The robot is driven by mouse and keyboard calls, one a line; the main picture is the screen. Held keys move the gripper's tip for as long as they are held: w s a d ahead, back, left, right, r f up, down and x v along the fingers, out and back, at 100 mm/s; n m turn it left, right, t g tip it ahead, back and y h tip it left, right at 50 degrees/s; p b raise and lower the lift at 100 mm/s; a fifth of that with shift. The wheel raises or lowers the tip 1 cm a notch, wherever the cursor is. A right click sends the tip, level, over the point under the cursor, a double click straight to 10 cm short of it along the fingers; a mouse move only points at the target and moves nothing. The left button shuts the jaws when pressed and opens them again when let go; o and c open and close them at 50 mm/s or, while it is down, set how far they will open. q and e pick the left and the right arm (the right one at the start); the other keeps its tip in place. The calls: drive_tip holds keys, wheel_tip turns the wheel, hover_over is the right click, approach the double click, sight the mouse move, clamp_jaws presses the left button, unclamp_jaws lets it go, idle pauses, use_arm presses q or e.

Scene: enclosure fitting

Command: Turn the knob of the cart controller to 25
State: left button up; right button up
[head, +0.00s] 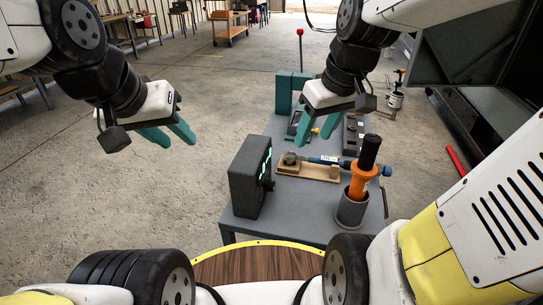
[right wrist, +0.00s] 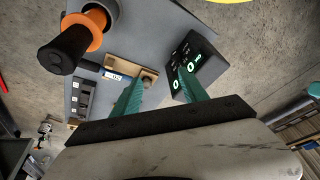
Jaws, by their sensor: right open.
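The cart controller (head: 250,177) is a dark box standing upright at the near left of the grey cart (head: 285,228). It also shows in the right wrist view (right wrist: 208,72), with lit pale-green marks on its face that I cannot read surely. A small dark bump on its right side in the head view looks like the knob (head: 270,185); its setting cannot be read. My right gripper (head: 316,130) is open and empty above the cart, beyond the controller and apart from it. My left gripper (head: 178,138) is open and empty over the floor, left of the cart.
An orange tool with a black handle (head: 363,168) stands in a grey cup (head: 352,209) at the cart's near right. A wooden block (head: 308,170) and a blue-ended tool (head: 335,161) lie beside the controller. Teal blocks (head: 284,92) stand behind. Floor to the left is free.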

drive_tip(key=w+a+f+n+g+y, duration=0.1)
drive_tip(key=w+a+f+n+g, duration=0.15)
drive_tip(key=w+f+n, duration=0.35)
drive_tip(key=n+g+y, duration=0.3)
approach(271, 186)
drive_tip(key=w+f, duration=0.1)
drive_tip(key=x, duration=0.8)
drive_tip(key=shift+d+f, duration=0.15)
drive_tip(key=shift+d, duration=0.05)
clamp_jaws()
drive_tip(key=shift+w+g, duration=0.1)
drive_tip(key=shift+g, duration=0.25)
